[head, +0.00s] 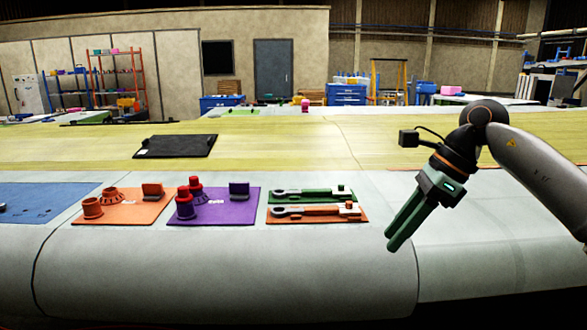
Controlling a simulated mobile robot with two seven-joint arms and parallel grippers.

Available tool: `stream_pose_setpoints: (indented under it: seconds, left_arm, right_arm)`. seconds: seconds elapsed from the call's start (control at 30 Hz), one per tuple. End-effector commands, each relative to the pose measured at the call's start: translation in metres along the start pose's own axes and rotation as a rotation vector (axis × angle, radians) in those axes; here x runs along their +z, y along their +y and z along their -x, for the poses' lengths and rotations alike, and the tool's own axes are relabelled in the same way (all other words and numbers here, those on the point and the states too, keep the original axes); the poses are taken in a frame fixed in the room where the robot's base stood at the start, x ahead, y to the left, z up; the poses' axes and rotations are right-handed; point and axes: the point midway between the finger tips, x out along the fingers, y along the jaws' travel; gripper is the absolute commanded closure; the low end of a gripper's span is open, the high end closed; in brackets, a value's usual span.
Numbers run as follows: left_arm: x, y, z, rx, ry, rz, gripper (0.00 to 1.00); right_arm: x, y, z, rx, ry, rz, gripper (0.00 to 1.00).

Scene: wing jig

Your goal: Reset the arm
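My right arm comes in from the right side of the head view. Its gripper (392,242) hangs above the light grey wing surface (330,265), pointing down and to the left. Its two green fingers lie close together with nothing visible between them. It is to the right of the wrench mats and apart from them. My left arm and gripper are not in view.
An orange mat (120,215) and a purple mat (225,214) hold small parts. Wrenches lie on a green mat (343,200) and an orange-brown mat (300,219). A black flat case (176,146) lies farther back. The wing's front right is bare.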

Motion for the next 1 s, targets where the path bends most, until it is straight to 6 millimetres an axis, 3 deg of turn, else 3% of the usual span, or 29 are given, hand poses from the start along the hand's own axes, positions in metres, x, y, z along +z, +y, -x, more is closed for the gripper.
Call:
stream_pose_setpoints:
  seconds: [0.03, 0.3, 0.4, 0.6, 0.73, 0.83, 1.0]
  left_arm:
    - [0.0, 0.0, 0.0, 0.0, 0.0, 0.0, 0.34]
    - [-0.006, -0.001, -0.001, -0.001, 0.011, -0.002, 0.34]
    - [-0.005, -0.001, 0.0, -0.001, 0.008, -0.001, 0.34]
    - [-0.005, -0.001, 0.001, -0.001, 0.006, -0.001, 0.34]
    - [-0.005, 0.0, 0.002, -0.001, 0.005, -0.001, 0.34]
    - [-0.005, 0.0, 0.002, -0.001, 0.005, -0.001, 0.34]
    - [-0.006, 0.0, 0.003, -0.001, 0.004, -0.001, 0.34]
  right_arm:
    - [0.008, 0.004, -0.022, 0.042, -0.05, -0.007, 0.61]
    - [0.063, 0.042, -0.113, 0.284, -0.409, -0.14, 0.61]
    - [0.085, 0.061, -0.139, 0.403, -0.579, -0.257, 0.61]
    - [0.111, 0.081, -0.166, 0.634, -0.904, -0.587, 0.61]
    - [0.11, 0.079, -0.177, 0.772, -1.092, -0.863, 0.61]
    - [0.097, 0.071, -0.186, 0.865, -1.222, -1.103, 0.61]
    - [0.051, 0.054, -0.213, 0.992, -1.405, -1.563, 0.61]
